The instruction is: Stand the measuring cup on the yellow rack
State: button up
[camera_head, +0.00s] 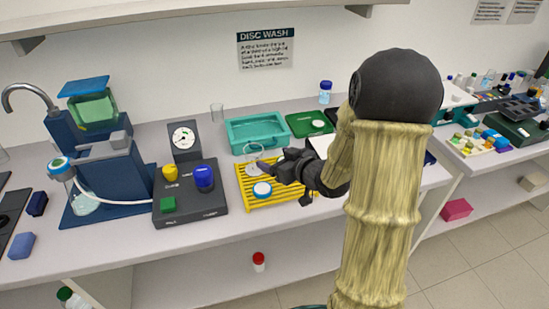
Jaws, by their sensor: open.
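The yellow rack (287,195) lies flat at the front middle of the bench. A clear, cup-like vessel (252,150), which looks like the measuring cup, shows at the rack's back left corner. It appears upright on the rack, but its base is hard to make out. My gripper (270,172) is open, low over the rack, just right of the clear vessel. I cannot tell whether a finger touches it. My gripper and arm hide the right part of the rack. A round container with a blue and white top (262,190) sits on the rack, in front of the gripper.
A control box (190,212) with yellow, blue and green knobs stands close left of the rack. A teal tray (258,131) and a green tray (308,124) lie behind. A clear glass (217,112) and a blue-capped bottle (325,92) stand at the back.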

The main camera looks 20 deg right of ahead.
dwell(0.4)
jog(key=s+a+f+m+g+h, duration=0.1)
jog(key=s+g, duration=0.4)
jog(key=s, duration=0.5)
jog(key=s+a+f+m+g+h, duration=0.2)
jog(key=s+m+g+h, duration=0.1)
jog(key=s, duration=0.7)
jog(key=shift+s+a+f+m+g+h, duration=0.25)
jog(key=shift+g+h, duration=0.35)
jog(key=shift+g, duration=0.6)
jog(key=shift+w+d, duration=0.1)
